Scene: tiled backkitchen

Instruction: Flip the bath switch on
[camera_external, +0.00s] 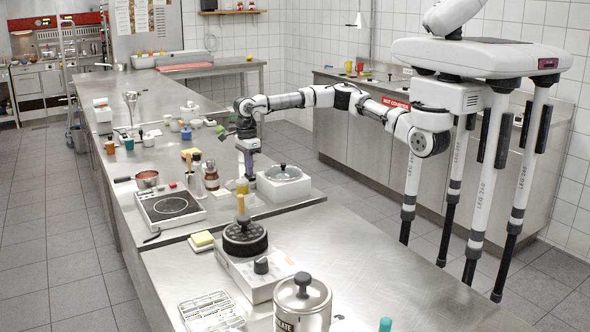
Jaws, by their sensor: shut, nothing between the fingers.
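The bath looks to be a low white box (300,190) with a round lidded pan-like top (283,172), standing near the right edge of the steel counter. Its switch is too small or hidden to make out in this view. My arm reaches in from the right and bends down at the wrist. My gripper (248,172) points down close beside the left end of the white box, with its fingers shut and nothing visible between them. I cannot tell whether the fingertips touch the box.
A white stirrer-like device (257,279) and a steel canister (302,305) stand in front. Bare counter lies right of the stirrer.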

